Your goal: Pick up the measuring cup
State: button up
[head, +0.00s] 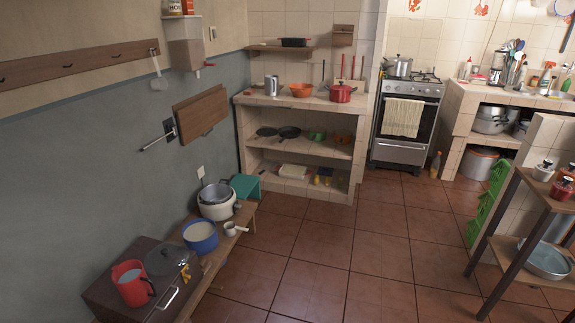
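No vessel with clear measuring marks can be made out, so I cannot tell for certain which one is the measuring cup. A red jug (132,285) with a handle and pale inside stands upright on the dark box at the lower left. A small white pot with a handle (234,229) sits on the low wooden bench. A metal cup-like vessel (272,85) stands on the tiled counter at the back. My gripper is not in view.
A dark wooden shelf unit (507,225) stands at the right. The red tiled floor (335,265) between is clear.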

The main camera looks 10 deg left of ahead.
aim_at(230, 228)
jog(key=i, duration=0.9)
jog(key=i+l+u, duration=0.1)
jog(key=i, duration=0.85)
jog(key=i+l+u, duration=0.1)
jog(key=i+u, duration=0.35)
jog(key=i+l+u, duration=0.25)
jog(key=u, duration=0.15)
jog(key=i+l+u, duration=0.7)
jog(key=u, duration=0.15)
jog(key=i+l+u, duration=0.15)
jog(key=l+u, duration=0.3)
jog(key=l, duration=0.15)
jog(key=i+l+u, duration=0.1)
jog(key=l+u, duration=0.3)
jog(key=l, duration=0.2)
